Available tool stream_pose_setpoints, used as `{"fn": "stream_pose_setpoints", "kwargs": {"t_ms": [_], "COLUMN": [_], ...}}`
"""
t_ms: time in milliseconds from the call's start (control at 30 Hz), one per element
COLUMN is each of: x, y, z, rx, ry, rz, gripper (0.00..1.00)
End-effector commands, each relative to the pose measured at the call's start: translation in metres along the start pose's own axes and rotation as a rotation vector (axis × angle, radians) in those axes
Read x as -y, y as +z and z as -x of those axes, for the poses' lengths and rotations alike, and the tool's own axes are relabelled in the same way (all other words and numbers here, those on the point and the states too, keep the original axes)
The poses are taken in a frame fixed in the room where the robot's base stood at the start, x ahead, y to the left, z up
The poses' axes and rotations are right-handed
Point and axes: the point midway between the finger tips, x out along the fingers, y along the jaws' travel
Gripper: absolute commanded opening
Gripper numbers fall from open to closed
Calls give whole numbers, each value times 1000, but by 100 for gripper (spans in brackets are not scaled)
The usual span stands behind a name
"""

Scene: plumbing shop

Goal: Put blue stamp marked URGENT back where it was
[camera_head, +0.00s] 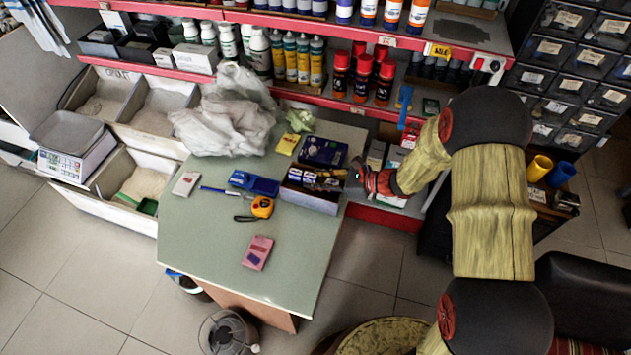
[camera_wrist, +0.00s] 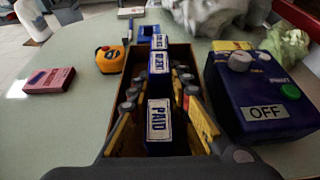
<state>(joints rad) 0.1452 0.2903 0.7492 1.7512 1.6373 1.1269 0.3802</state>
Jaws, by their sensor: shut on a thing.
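An open box (camera_head: 308,197) of stamps stands on the right side of the green table. It also shows in the wrist view (camera_wrist: 113,112). Several dark blue stamps stand in a row there. The nearest label reads PAID (camera_wrist: 159,120); the middle stamp's label (camera_wrist: 159,63) is too small to read surely, and another stamp (camera_wrist: 159,42) is behind. I cannot make out URGENT on any of them. My gripper (camera_wrist: 160,88) reaches in over the box, its fingers on both sides of the row, shut on a blue stamp, seemingly the middle one. In the head view my gripper (camera_head: 357,178) is at the box's right end.
A dark blue device (camera_wrist: 262,95) marked OFF stands close right of the box. A yellow tape measure (camera_head: 262,207), a pink box (camera_head: 257,252), a blue stamp pad (camera_head: 254,184) and a plastic bag (camera_head: 228,125) share the table.

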Motion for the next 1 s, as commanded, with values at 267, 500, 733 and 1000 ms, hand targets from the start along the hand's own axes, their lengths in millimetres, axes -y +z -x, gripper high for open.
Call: {"fn": "stream_pose_setpoints", "kwargs": {"t_ms": [267,500,733,1000], "x": [0,0,0,1], "y": [-2,-2,-3,-1], "z": [-1,-1,-1,28], "rx": [0,0,0,1], "ry": [0,0,0,-4], "rz": [0,0,0,-2], "gripper": [27,37,37,37]}}
